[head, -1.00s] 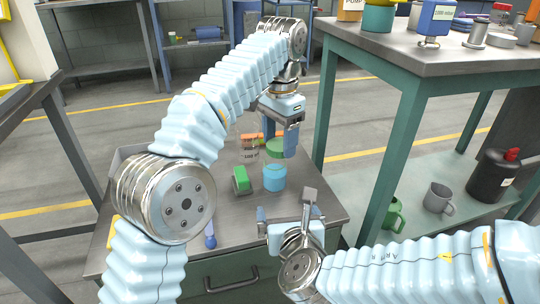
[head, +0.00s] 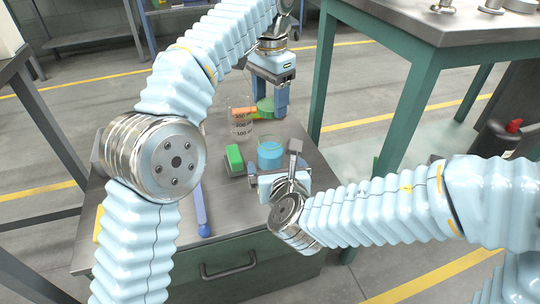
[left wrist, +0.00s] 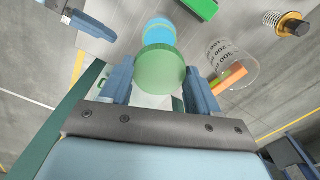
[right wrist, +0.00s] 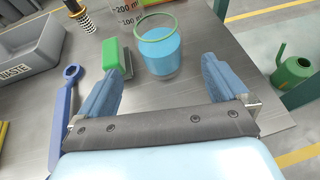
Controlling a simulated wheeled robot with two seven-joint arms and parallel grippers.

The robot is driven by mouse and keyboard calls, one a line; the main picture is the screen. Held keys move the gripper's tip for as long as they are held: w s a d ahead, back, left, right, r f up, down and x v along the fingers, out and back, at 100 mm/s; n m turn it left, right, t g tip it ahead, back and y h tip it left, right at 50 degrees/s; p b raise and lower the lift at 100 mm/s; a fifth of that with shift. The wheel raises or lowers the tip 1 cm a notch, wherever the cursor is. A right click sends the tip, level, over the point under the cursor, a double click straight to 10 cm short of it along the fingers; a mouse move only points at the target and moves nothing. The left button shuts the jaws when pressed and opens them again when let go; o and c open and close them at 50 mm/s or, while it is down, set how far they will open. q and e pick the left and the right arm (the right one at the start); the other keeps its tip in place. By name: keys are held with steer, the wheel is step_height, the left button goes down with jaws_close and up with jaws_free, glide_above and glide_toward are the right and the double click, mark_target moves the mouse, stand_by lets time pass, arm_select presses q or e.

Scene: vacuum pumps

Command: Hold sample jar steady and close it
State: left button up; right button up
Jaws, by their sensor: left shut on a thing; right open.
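The sample jar (head: 271,155) is upright on the grey table, clear with blue contents. It has a green rim and an uncovered top in the right wrist view (right wrist: 162,55). My left gripper (head: 267,101) is shut on a round green lid (head: 265,108), held beyond the jar and apart from it. In the left wrist view the lid (left wrist: 160,68) sits between the fingers and covers part of the jar (left wrist: 160,33). My right gripper (right wrist: 163,92) is open, on the near side of the jar, its fingers pointing towards it and not around it.
A green block (head: 234,158) stands just left of the jar. A clear marked beaker (head: 241,123) is behind it, with an orange item near it. A blue wrench (right wrist: 66,110) and a grey waste bin (right wrist: 28,48) lie left. A taller green-legged table (head: 425,75) stands right.

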steer(key=x, duration=0.8)
steer(key=shift+w+f, duration=0.1)
steer(key=shift+w, duration=0.25)
steer(key=c, duration=1.5)
arm_select(q)
glide_above(270, 136)
steer(key=shift+f, duration=2.45)
steer(key=shift+f, duration=0.15)
steer(key=shift+f, duration=0.75)
steer(key=shift+f, duration=0.55)
